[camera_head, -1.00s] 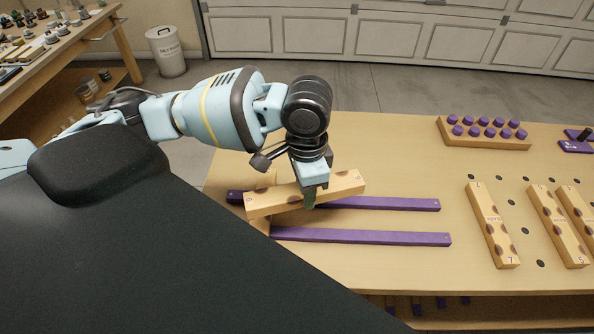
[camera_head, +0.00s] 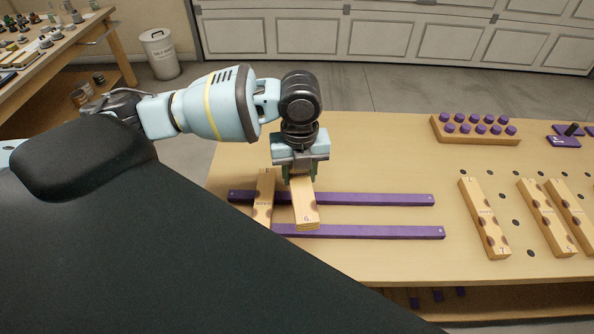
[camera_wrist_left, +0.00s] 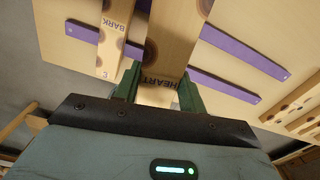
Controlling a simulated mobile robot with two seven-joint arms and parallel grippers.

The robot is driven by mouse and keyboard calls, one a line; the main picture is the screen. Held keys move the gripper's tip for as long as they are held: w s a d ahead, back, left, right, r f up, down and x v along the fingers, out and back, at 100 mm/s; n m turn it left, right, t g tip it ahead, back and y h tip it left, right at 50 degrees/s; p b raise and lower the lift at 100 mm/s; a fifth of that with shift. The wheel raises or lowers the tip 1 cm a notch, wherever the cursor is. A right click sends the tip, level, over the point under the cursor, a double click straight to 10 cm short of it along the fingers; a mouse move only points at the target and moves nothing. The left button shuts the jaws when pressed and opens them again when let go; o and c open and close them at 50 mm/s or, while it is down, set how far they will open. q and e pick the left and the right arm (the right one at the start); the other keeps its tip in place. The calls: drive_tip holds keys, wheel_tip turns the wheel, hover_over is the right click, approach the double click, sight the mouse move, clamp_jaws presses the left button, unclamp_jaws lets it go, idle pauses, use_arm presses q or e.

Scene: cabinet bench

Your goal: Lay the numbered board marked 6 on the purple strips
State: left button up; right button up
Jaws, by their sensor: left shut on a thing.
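The board marked 6 (camera_head: 305,212) is held in my left gripper (camera_head: 300,176), its numbered end toward the front of the bench. It lies crosswise over the two purple strips, the back strip (camera_head: 375,199) and the front strip (camera_head: 390,232). I cannot tell whether it touches them. In the left wrist view the green fingers (camera_wrist_left: 159,92) close on both sides of the board (camera_wrist_left: 168,50), near the word HEART. Another board (camera_head: 264,198) lies across the strips just to its left, with a narrow gap. My right gripper is not in view.
Several numbered boards, one marked 7 (camera_head: 484,218), lie at the right among dark holes in the bench. A wooden block with purple pegs (camera_head: 474,130) stands at the back right. The strips are bare right of the held board.

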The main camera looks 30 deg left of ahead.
use_arm(q)
drive_tip(key=shift+w+a+m, duration=0.1)
drive_tip(key=shift+a+m, duration=0.05)
drive_tip(key=shift+m, duration=0.85)
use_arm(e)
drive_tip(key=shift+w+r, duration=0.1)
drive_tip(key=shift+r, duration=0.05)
use_arm(q)
drive_tip(key=shift+f, duration=0.15)
drive_tip(key=shift+f+b, duration=0.4)
drive_tip(key=shift+f, duration=0.8)
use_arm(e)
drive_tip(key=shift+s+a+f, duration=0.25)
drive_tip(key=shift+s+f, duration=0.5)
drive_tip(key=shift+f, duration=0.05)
use_arm(q)
drive_tip(key=shift+f+b, duration=1)
drive_tip(key=shift+f, duration=2.6)
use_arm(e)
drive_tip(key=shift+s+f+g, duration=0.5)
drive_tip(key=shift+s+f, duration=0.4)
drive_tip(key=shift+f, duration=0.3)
